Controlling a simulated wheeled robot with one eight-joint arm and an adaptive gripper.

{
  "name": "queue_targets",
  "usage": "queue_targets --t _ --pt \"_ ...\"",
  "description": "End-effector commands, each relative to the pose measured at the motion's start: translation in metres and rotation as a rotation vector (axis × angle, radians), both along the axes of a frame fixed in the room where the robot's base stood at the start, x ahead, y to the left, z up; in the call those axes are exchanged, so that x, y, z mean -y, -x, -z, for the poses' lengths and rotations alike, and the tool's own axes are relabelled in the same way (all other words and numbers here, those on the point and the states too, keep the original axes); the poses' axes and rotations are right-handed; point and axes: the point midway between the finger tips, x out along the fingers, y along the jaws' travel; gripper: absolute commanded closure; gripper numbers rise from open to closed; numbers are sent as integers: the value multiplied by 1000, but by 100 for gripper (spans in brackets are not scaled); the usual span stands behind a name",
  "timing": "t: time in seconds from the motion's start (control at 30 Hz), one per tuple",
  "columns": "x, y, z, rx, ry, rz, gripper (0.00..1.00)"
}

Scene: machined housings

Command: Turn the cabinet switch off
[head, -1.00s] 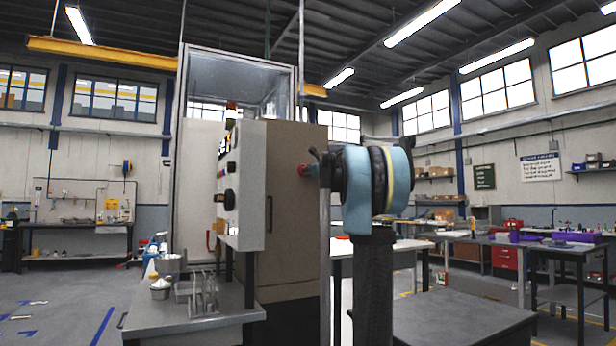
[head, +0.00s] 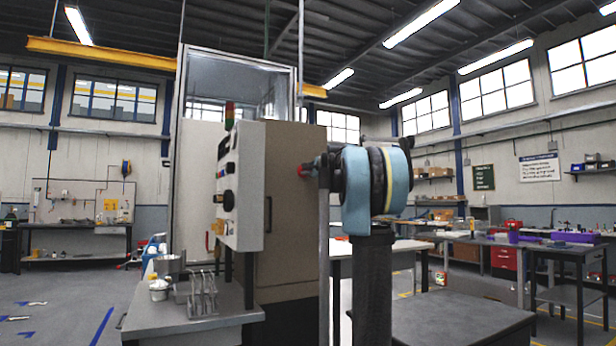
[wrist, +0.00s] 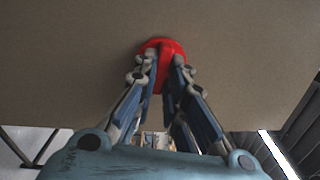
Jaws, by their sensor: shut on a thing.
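The cabinet switch (wrist: 163,46) is a round red knob on the flat tan side wall of the cabinet (wrist: 75,55). In the wrist view my gripper (wrist: 164,64) has one fingertip on each side of the knob's upright red grip and is shut on it. The fingers cover part of the knob. In the head view the red switch (head: 303,171) shows as a small spot on the cabinet's right side (head: 290,215), with my gripper (head: 312,168) reaching it from the right.
A white control panel (head: 250,190) stands at the cabinet's left front. A low dark table (head: 460,315) is to the right of my arm. Open floor lies at the left.

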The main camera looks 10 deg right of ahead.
Motion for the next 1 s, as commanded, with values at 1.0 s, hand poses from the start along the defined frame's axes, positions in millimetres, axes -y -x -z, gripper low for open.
queue_targets --t 1.0 --pt "-3 1 2 71 225 -8 86"
